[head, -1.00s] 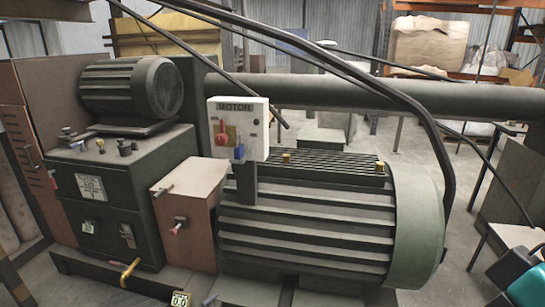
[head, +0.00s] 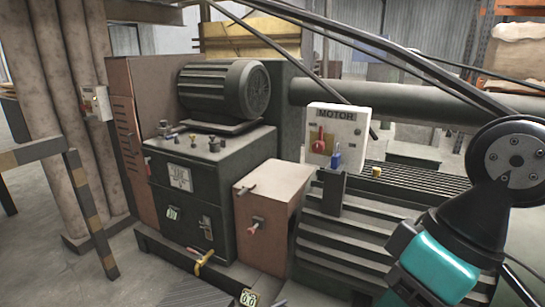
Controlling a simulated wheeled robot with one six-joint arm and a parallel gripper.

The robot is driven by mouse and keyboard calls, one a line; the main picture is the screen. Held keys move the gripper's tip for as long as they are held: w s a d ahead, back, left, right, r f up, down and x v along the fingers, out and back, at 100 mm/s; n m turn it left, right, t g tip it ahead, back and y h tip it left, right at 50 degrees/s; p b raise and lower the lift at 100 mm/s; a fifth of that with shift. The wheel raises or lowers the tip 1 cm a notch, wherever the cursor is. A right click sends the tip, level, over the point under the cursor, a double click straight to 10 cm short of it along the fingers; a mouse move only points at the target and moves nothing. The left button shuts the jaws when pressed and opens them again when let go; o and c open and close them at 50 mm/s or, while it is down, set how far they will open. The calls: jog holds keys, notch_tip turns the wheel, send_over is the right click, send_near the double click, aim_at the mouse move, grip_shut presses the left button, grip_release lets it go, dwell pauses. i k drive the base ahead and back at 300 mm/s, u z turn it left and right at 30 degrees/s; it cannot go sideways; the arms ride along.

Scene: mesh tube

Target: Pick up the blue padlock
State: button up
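The blue padlock (head: 336,160) is small. It shows at the lower right of the front of the white MOTOR switch box (head: 350,120), just right of the red rotary switch (head: 319,142). I cannot tell whether it is locked or hangs loose. My arm, with a teal link and a black joint, stands at the right of the head view, in front of the large motor. No fingers of my gripper can be made out, and the arm is clearly apart from the padlock in the picture.
A brown box (head: 266,206) with a small lever stands left of the switch box. A dark green cabinet (head: 206,195) carries a smaller motor (head: 225,88). Thick black cables (head: 400,50) cross above. A striped railing (head: 90,215) stands at the left. Open floor shows at the lower left.

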aim_at(336, 159)
jog(key=u, duration=0.25)
jog(key=i, duration=1.15)
jog(key=z, duration=0.55)
